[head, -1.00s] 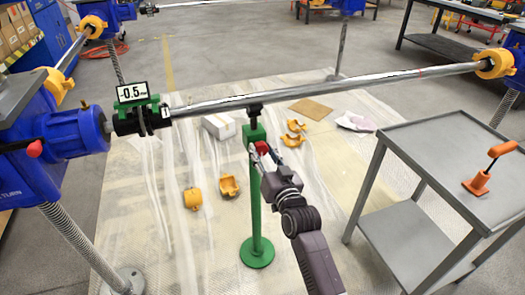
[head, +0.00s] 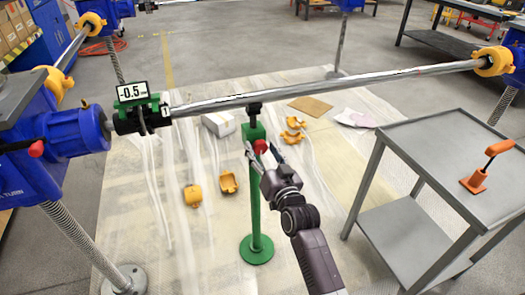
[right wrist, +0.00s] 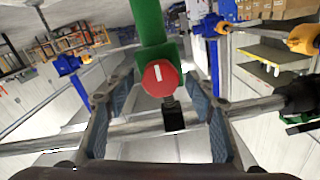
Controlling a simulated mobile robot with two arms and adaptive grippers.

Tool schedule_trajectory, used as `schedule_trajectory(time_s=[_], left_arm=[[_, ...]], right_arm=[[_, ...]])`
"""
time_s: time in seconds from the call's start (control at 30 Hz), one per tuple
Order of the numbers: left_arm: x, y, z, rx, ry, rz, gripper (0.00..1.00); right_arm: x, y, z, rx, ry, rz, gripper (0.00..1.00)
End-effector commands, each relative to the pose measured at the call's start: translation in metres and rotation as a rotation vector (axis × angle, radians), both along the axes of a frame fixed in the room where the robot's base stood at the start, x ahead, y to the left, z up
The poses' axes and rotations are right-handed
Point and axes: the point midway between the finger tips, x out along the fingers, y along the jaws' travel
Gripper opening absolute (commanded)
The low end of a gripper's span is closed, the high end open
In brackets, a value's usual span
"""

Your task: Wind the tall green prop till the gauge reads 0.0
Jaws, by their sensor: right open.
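The tall green prop (head: 255,215) stands upright on its round base under the long steel bar (head: 330,87), its black head at the bar. Its red knob (head: 261,147) with a white mark also shows in the right wrist view (right wrist: 160,77). The gauge (head: 132,91) on the green clamp at the bar's left end reads -0.5. My right gripper (head: 258,157) is open at the knob; in the right wrist view its fingers (right wrist: 160,108) stand apart on either side of the knob, not touching it. My left gripper is not in view.
A grey cart (head: 440,137) with an orange clamp tool (head: 476,180) stands at the right. Yellow clamp pieces (head: 228,182), a white box (head: 219,124) and a brown sheet (head: 311,107) lie on the floor sheet. Blue jacks (head: 75,135) with threaded posts stand at the left.

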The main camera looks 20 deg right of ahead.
Motion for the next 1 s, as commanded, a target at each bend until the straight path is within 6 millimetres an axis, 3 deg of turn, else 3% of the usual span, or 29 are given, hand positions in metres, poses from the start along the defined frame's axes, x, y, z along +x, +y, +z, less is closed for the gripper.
schedule_trajectory(time_s=[0.17,0.7,1.0], left_arm=[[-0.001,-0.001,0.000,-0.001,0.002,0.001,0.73],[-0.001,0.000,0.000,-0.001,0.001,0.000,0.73],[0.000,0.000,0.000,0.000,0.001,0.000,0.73]], right_arm=[[-0.010,0.000,-0.001,0.000,0.000,0.000,0.50],[-0.108,-0.004,-0.001,-0.001,0.002,0.000,0.50],[-0.120,-0.004,0.000,0.000,-0.001,0.000,0.50]])
